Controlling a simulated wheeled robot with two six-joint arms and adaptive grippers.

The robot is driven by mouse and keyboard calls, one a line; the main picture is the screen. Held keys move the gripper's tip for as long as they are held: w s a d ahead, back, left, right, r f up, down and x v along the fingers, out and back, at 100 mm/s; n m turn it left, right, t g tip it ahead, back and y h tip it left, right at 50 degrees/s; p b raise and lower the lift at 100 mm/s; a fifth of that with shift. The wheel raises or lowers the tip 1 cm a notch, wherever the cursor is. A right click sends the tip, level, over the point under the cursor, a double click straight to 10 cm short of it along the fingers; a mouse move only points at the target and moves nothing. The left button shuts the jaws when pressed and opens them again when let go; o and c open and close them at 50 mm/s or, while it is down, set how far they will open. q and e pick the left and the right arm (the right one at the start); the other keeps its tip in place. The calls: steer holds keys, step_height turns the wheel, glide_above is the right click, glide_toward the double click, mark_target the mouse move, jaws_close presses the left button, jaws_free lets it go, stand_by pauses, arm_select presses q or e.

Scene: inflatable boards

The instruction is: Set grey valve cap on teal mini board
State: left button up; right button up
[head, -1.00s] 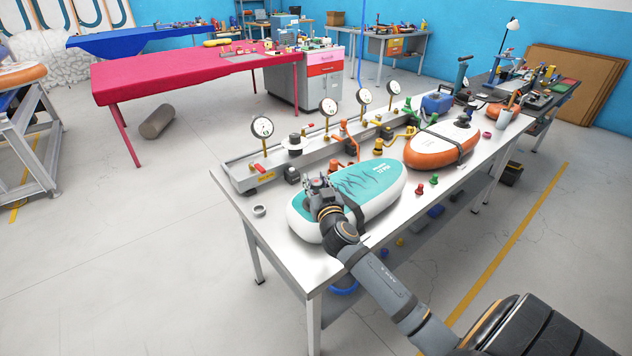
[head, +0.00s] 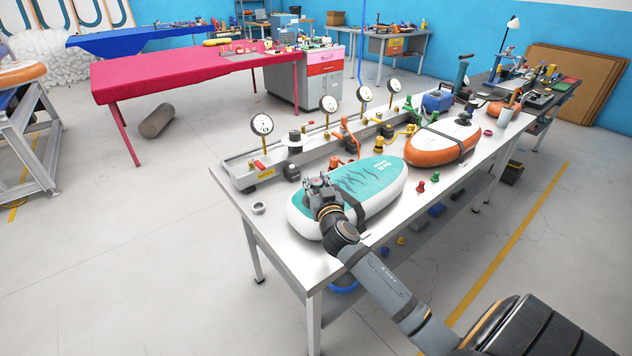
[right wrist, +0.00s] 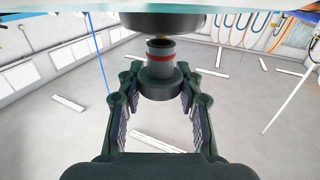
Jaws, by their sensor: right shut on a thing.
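The teal mini board (head: 372,182), white-sided with a dark strap, lies on the near part of the metal table. My right gripper (head: 320,186) is over its near left end. In the right wrist view my right gripper (right wrist: 160,82) is shut on a grey stepped cylinder with a red band, apparently the grey valve cap (right wrist: 160,62). A dark round part (right wrist: 163,20) overlaps its far end there; I cannot tell whether they touch. The held piece is hard to make out in the head view. My left gripper is not in view.
A small grey ring (head: 259,208) stands on the table left of the board. A rail with several gauges (head: 262,125) runs behind it. An orange-sided board (head: 442,140) lies farther right, with red and green small fittings (head: 421,187) between.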

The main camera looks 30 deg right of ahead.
stand_by(1.1)
steer(key=shift+f+b, duration=0.15)
steer(key=shift+b, duration=0.25)
steer(key=shift+f+b, duration=0.3)
steer(key=shift+f, duration=0.05)
steer(key=shift+f+b, duration=0.95)
steer(key=shift+b, duration=0.05)
steer(key=o, duration=1.2)
